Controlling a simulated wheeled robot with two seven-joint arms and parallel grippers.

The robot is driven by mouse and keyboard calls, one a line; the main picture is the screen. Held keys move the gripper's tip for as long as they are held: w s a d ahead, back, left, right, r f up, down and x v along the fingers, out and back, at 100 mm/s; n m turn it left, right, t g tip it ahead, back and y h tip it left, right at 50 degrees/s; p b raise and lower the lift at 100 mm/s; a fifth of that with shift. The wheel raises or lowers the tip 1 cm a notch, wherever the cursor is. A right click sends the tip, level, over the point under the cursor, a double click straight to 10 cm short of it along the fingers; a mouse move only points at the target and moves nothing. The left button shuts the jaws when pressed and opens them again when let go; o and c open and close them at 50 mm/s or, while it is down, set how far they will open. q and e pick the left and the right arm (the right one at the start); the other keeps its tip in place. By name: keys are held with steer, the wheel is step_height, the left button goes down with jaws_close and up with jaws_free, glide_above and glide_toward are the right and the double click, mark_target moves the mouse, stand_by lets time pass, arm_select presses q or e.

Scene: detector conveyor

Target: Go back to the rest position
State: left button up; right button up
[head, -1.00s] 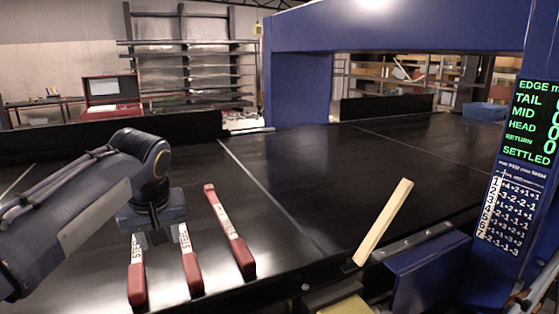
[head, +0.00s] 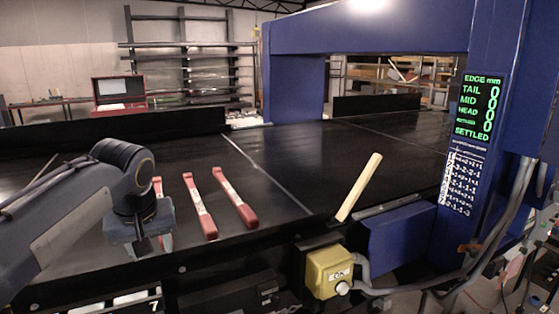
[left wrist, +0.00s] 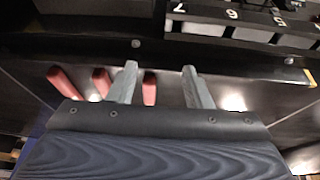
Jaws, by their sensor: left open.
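My left gripper (head: 150,248) hangs near the front edge of the black conveyor belt, in front of the red bars. In the left wrist view its two grey fingers (left wrist: 158,84) are apart with nothing held between them. Three red bars with white labels lie side by side on the belt: the left one (head: 158,187) is partly hidden behind my gripper, the middle one (head: 200,207) and the right one (head: 235,198) are clear. The bars also show beyond my fingers in the left wrist view (left wrist: 64,82). My right gripper is out of view.
A blue gantry (head: 293,90) spans the belt (head: 290,150). A pale wooden stick (head: 359,187) stands tilted at the front edge. A yellow button box (head: 327,271) and a green-lettered display (head: 477,107) are at the right. Numbered slots (left wrist: 197,29) sit below the belt's edge.

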arm_select(q)
steer(key=s+d+f+m+h+b, duration=0.1)
steer(key=s+d+f+h, duration=0.1)
steer(key=s+f, duration=0.8)
steer(key=s+d+f+m+t+h+b, duration=0.1)
steer(key=s+f+m+h+b, duration=0.1)
steer(key=s+f, duration=0.7)
steer(key=s+h, duration=0.1)
steer(key=s, duration=0.3)
steer(key=shift+s+d+f+t, duration=0.25)
steer(key=shift+d+f+t, duration=0.05)
steer(key=shift+d+f, duration=0.1)
steer(key=shift+c, duration=0.5)
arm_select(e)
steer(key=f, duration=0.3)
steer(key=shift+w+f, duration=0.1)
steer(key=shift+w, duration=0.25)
arm_select(q)
steer(key=shift+c, duration=0.5)
steer(key=shift+d, duration=0.1)
